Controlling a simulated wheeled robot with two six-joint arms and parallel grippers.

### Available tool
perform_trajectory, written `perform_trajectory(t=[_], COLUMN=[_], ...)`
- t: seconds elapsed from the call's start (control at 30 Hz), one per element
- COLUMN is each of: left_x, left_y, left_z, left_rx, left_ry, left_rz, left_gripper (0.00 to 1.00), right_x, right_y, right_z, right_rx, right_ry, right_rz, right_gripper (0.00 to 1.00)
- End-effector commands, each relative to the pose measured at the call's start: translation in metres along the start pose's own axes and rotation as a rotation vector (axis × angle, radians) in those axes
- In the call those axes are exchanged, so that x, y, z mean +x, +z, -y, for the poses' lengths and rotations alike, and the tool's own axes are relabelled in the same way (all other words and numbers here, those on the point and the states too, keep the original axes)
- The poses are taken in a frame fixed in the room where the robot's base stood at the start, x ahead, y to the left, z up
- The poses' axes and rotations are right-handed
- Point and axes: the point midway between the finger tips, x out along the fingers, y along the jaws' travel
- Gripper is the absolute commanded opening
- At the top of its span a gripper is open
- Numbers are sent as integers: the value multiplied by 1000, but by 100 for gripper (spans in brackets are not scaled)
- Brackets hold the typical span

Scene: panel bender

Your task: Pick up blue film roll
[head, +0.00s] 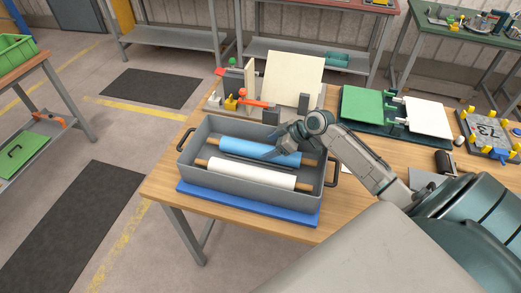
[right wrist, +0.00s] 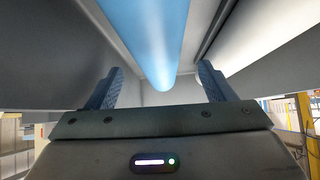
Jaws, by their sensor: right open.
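The blue film roll (head: 248,149) lies across the back of a grey bin (head: 238,195), its wooden core showing at both ends. A white film roll (head: 251,173) lies in front of it in the same bin. My right gripper (head: 275,155) reaches over the right part of the blue roll. In the right wrist view the fingers (right wrist: 158,88) are apart, with the blue roll (right wrist: 146,40) running between and beyond them. I cannot tell whether they touch it. The white roll (right wrist: 268,35) is at the upper right there. My left gripper is not in view.
The bin stands on a blue mat (head: 250,207) on a wooden table (head: 160,187). A clamp fixture with an upright board (head: 293,78) stands behind the bin. A green and white panel fixture (head: 362,104) is at the right. Bin walls lie close around the rolls.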

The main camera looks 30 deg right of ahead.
Motion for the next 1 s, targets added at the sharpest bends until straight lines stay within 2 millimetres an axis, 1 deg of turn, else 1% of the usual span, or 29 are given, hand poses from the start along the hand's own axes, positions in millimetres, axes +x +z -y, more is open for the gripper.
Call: perform_trajectory(t=[0.03, 0.1, 0.2, 0.3, 0.4, 0.6, 0.77, 0.8, 0.87, 0.9, 1.0], left_x=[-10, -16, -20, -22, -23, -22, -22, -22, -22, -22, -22], left_y=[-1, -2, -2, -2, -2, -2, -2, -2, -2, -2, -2], left_z=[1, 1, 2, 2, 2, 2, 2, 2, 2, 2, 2], left_rx=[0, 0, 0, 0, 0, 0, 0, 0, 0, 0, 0], left_ry=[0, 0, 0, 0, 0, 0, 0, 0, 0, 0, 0], left_rz=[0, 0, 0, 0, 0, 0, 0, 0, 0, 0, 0], left_gripper=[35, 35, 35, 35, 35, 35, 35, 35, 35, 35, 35], right_x=[4, 13, 26, 34, 38, 38, 38, 38, 38, 38, 38], right_y=[-4, -4, -2, -1, 1, 1, 1, 1, 1, 1, 1], right_z=[0, -1, -2, -2, -2, -2, -2, -2, -2, -2, -2], right_rx=[5, 5, 4, 2, 0, 0, 0, 0, 0, -1, -1], right_ry=[-2, -3, -2, -1, -1, 0, 0, 0, 0, 0, 0], right_rz=[-4, -3, -3, -1, 0, 0, 0, 0, 0, -1, -1], right_gripper=[76, 76, 76, 76, 76, 76, 45, 37, 25, 21, 21])
